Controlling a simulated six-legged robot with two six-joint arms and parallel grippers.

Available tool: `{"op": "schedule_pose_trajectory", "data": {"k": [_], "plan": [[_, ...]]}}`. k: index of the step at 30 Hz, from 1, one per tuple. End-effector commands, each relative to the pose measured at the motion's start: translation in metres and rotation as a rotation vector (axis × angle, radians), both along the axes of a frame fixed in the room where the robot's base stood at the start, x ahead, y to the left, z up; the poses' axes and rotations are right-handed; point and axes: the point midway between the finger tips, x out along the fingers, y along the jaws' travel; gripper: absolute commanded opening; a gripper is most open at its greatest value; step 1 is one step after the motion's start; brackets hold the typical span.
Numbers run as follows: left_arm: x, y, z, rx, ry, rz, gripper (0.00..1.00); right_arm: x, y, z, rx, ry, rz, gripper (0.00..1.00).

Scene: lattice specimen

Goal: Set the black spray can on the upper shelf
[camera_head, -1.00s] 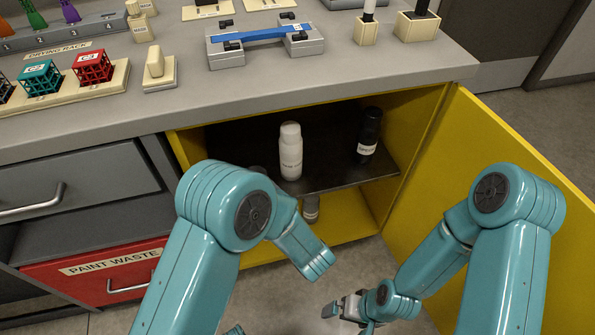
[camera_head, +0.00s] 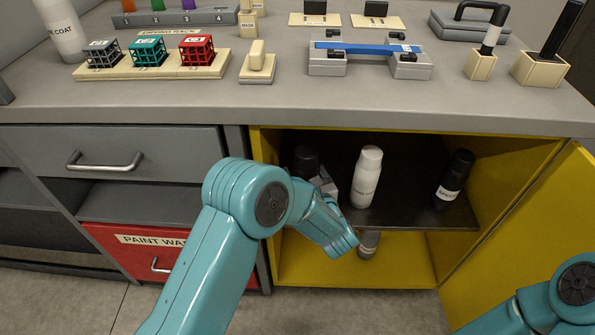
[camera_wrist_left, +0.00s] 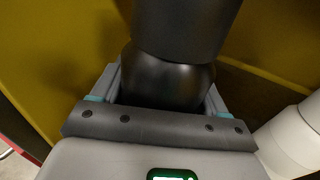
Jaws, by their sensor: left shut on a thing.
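My left gripper (camera_head: 324,182) is inside the open yellow cabinet at the left of the upper shelf (camera_head: 410,212), shut on a black spray can (camera_head: 306,160). In the left wrist view the can (camera_wrist_left: 180,75) stands between the two fingers (camera_wrist_left: 162,95). My arm and gripper hide its lower part, so I cannot tell whether its base touches the shelf. My right gripper is out of view; only part of that arm shows at the lower right.
A white can (camera_head: 367,178) stands on the shelf just right of my left gripper, also in the wrist view (camera_wrist_left: 295,135). A labelled black can (camera_head: 455,180) stands farther right. A grey can (camera_head: 369,244) is below the shelf. The yellow door (camera_head: 535,235) is open at right.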

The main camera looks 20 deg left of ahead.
Motion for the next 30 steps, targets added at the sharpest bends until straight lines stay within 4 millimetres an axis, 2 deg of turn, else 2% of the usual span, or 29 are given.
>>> {"op": "schedule_pose_trajectory", "data": {"k": [3,8,11,17,28,29,30], "plan": [[0.023,0.020,-0.001,-0.001,-0.006,0.003,0.28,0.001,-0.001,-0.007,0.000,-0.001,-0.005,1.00],[0.039,0.031,0.001,0.001,-0.004,0.000,0.28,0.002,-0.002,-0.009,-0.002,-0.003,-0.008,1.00],[0.041,0.032,-0.006,0.002,-0.001,-0.002,0.28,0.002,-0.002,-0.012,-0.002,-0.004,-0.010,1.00],[0.040,0.032,-0.035,0.001,-0.002,-0.001,0.28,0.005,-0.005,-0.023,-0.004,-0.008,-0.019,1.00],[0.040,0.031,-0.038,0.000,-0.003,-0.001,0.28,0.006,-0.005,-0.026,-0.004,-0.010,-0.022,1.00],[0.040,0.031,-0.038,-0.001,-0.001,-0.001,0.84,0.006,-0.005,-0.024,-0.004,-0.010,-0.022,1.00],[0.040,0.031,-0.037,0.000,0.000,-0.001,0.84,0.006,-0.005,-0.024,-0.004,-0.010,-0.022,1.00]]}}
